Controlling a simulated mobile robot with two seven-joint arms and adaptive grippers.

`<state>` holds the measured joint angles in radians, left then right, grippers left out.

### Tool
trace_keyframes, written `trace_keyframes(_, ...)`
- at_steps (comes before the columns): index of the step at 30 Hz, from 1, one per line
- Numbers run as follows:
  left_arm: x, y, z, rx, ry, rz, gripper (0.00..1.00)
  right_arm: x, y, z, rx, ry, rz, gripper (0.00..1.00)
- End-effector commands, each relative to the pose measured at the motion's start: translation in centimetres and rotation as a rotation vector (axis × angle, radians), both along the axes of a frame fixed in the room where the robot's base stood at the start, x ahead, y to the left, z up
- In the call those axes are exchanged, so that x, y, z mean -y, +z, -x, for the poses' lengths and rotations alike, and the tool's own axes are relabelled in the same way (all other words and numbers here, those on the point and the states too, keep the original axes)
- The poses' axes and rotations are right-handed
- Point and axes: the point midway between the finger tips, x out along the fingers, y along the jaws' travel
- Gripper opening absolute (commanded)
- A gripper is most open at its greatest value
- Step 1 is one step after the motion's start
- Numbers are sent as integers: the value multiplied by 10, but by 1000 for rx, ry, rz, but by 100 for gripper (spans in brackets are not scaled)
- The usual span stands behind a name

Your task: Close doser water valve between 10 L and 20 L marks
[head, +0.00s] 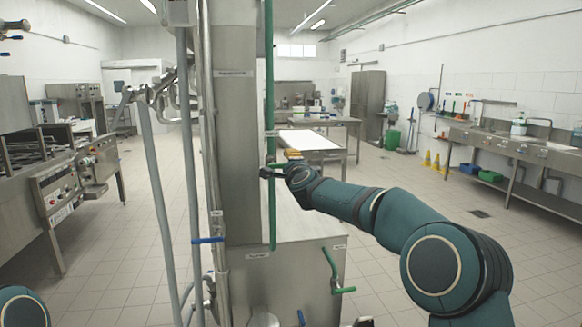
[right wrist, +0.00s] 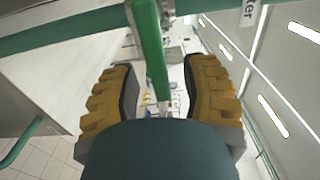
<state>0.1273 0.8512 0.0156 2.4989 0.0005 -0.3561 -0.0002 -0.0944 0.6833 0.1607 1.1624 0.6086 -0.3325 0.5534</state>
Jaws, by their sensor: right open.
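A green vertical pipe (head: 269,80) runs down the front of the steel doser column (head: 237,130). In the right wrist view the pipe (right wrist: 75,30) crosses the top, beside a partly cut label (right wrist: 248,12) ending in "ter". A green valve handle (right wrist: 150,55) sticks out from the pipe, between the spread fingers of my right gripper (right wrist: 160,95). The gripper is open, and no grip on the handle shows. In the head view my right gripper (head: 280,165) is beside the pipe and partly hides the handle. No litre marks are readable. My left gripper is out of view.
A second green handle (head: 342,291) sits low on the steel tank (head: 300,265). A blue handle (head: 207,240) and grey pipes stand left of the column. A stove (head: 70,175) is at the left, a sink counter (head: 520,150) at the right. The tiled floor between is mostly clear.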

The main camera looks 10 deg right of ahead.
Motion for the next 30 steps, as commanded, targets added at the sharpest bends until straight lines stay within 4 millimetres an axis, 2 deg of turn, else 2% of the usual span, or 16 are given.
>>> trace_keyframes(8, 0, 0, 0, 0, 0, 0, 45, 1, 1, 14, -1, -1, -1, 45)
trace_keyframes(24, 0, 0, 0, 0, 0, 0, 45, 4, 1, 97, 2, 0, 1, 45)
trace_keyframes(30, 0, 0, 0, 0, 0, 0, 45, 4, 0, 116, 0, 0, 0, 45)
